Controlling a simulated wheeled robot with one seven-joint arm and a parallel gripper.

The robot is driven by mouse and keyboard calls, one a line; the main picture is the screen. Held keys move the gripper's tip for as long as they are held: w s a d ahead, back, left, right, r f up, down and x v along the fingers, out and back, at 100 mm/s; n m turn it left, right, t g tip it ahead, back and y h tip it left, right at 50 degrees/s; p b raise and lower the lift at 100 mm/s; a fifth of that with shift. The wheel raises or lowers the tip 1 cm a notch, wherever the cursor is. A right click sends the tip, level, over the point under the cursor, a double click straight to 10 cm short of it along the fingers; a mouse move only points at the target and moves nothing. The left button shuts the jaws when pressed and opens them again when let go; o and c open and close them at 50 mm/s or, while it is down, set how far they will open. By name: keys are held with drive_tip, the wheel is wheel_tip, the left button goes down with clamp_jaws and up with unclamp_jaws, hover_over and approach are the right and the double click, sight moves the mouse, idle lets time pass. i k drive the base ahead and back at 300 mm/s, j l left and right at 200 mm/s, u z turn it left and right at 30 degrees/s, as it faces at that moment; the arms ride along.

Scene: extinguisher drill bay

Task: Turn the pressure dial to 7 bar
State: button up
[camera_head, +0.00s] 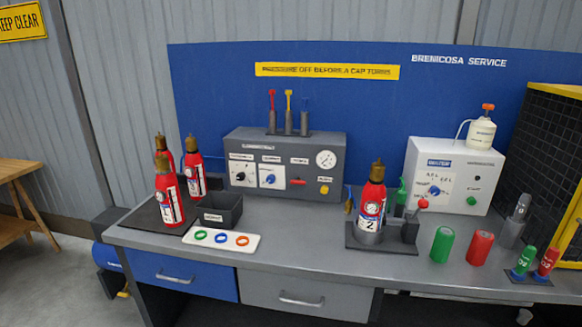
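A grey control console (285,190) stands at the back of the bench. On its front are a white plate with a black knob (240,176) and a white plate with a blue knob (270,179). A round gauge (326,159) sits at its upper right. The labels are too small to read surely, so I cannot tell which knob is the pressure dial or what value it points to. A white box (470,160) on the right has another blue knob (435,190). My gripper is not in view.
Red extinguishers (168,205) stand on the left, by a dark bin (222,218) and a tray of coloured rings (222,250). Another extinguisher (371,205) stands in a holder ahead of the console's right end. Green (441,245) and red (480,247) cylinders stand at right.

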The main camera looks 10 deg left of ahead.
sight(241, 176)
drive_tip(key=i+j, duration=0.1)
drive_tip(key=j, duration=0.3)
drive_tip(key=i+j+u, duration=0.15)
drive_tip(key=j, duration=0.25)
drive_tip(key=i+j, duration=0.1)
drive_tip(key=j, duration=0.3)
drive_tip(key=i+j+u, duration=0.1)
drive_tip(key=j, duration=0.3)
drive_tip(key=i+j+u, duration=0.1)
drive_tip(key=j, duration=0.3)
drive_tip(key=i+j, duration=0.25)
drive_tip(key=i+j+u, duration=0.1)
drive_tip(key=j, duration=0.4)
drive_tip(key=i+j+u, duration=0.1)
drive_tip(key=i+j, duration=0.15)
drive_tip(key=j, duration=0.1)
